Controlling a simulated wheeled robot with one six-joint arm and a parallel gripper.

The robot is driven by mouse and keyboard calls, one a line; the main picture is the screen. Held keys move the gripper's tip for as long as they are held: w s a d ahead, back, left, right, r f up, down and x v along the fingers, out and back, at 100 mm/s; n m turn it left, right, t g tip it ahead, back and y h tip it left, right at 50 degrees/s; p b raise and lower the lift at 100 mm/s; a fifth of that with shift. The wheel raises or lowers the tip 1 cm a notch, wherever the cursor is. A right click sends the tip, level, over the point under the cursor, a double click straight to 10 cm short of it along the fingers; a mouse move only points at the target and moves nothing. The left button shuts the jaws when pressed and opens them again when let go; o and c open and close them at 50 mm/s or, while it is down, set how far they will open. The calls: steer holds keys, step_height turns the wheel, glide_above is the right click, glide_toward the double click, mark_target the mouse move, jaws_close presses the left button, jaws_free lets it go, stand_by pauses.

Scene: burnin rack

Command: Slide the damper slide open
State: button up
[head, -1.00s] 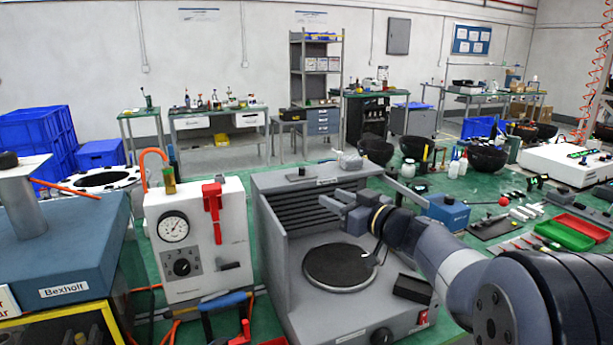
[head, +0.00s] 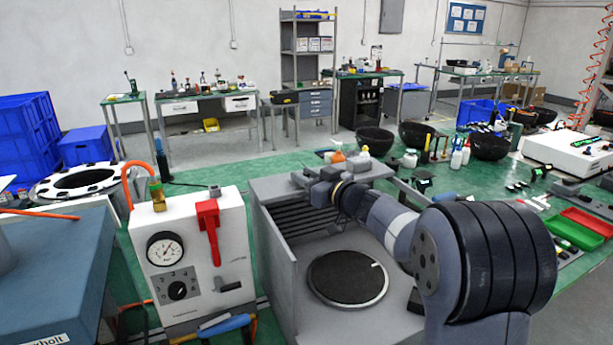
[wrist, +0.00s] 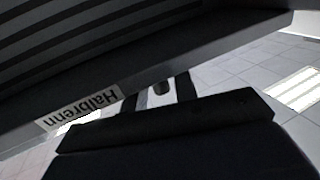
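The grey Halbrenn unit (head: 283,262) stands on the green bench, with dark louvre slots (head: 312,225) in its back wall. My gripper (head: 302,178) is at the top of that wall in the head view and hides the small knob seen there earlier. In the wrist view the two fingers of my gripper (wrist: 160,90) stand apart. A small dark knob (wrist: 162,87), which seems to be the damper slide's, shows between them with gaps at both sides. The slide plate itself cannot be made out, nor how far it is open.
A white gauge box (head: 190,262) with a red lever (head: 209,225) stands left of the unit. A round dark plate (head: 347,277) lies on the unit's floor below my arm. Bottles (head: 340,155) and black bowls (head: 375,141) stand behind.

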mark_target(282, 189)
jaws_close()
stand_by(0.3)
steer(key=shift+s+a+f+b, duration=0.15)
steer(key=shift+a+f+b, duration=0.2)
steer(key=shift+b, duration=0.7)
steer(key=a+b, duration=0.1)
steer(key=s+a+b, duration=0.1)
steer(key=b, duration=0.1)
steer(key=a+b, duration=0.2)
steer(key=shift+s, duration=0.3)
steer(key=shift+s+a+r+b, duration=0.2)
steer(key=shift+a+b, duration=0.25)
steer(key=shift+b, duration=0.35)
steer(key=shift+a+r, duration=0.1)
steer(key=shift+s, duration=0.1)
